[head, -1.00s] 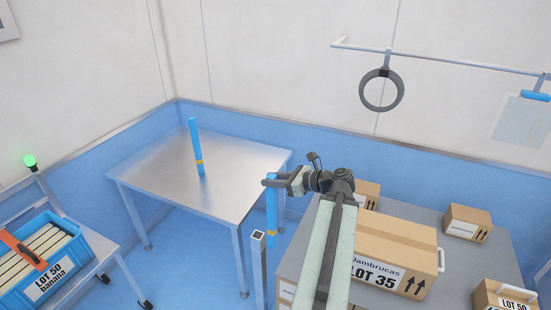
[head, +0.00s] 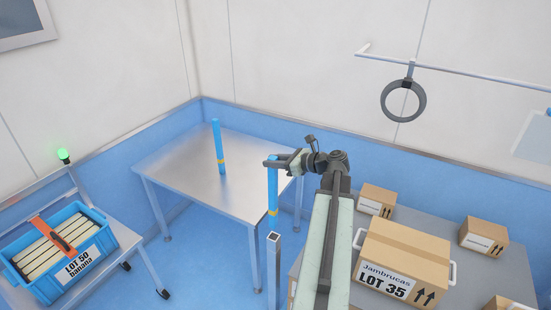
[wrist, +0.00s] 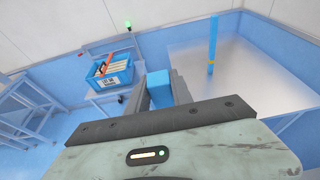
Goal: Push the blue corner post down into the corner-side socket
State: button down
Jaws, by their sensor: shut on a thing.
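My gripper (head: 270,163) is shut on a blue post (head: 272,190), which hangs upright with a yellow band near its lower end. In the wrist view the top of this post (wrist: 158,88) shows between the fingers. Below it, a grey square upright (head: 273,262) has a dark opening at its top (head: 273,237). The post's lower end appears just above or behind that opening; I cannot tell whether they touch. A second blue post (head: 218,148) with a yellow band stands upright on the steel table (head: 180,165); it also shows in the wrist view (wrist: 212,45).
At the left, a blue crate (head: 20,272) labelled LOT 50 banana sits on a bench below a green lamp (head: 64,156). At the right, cardboard boxes, including LOT 35 (head: 405,255), stand on a grey table (head: 475,275). A rail with a dark ring (head: 404,101) hangs behind.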

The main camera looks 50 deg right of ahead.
jog(key=b, duration=0.6)
send_over(276, 193)
jog(key=w, duration=0.1)
notch_tip(276, 193, down, 6)
jog(key=shift+w+r, duration=0.1)
jog(key=shift+f+b, duration=4.5)
jog(key=shift+f, duration=0.05)
jog(key=c, duration=1.1)
grip_release()
jog(key=shift+o, duration=0.2)
jog(key=p+v, duration=0.2)
jog(key=v, duration=0.6)
